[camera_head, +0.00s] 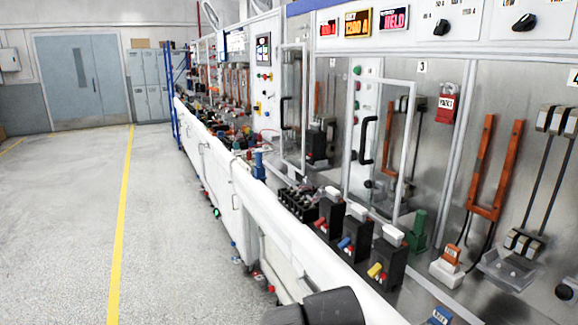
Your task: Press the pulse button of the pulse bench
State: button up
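A long test bench (270,218) with a white front runs along the right side, from near me into the distance. Its upper panel carries lit displays (358,22), one reading HELD. I cannot tell which button is the pulse button, as labels are too small. A dark rounded part at the bottom edge looks like my own arm. My gripper's fingers do not show.
Black breakers (357,233) with coloured levers stand on the bench top. Clear framed doors with black handles (367,140) stand out over it. Orange bars (483,175) and a red lock (446,102) are on the right. The grey floor at left is clear, with a yellow line (122,220).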

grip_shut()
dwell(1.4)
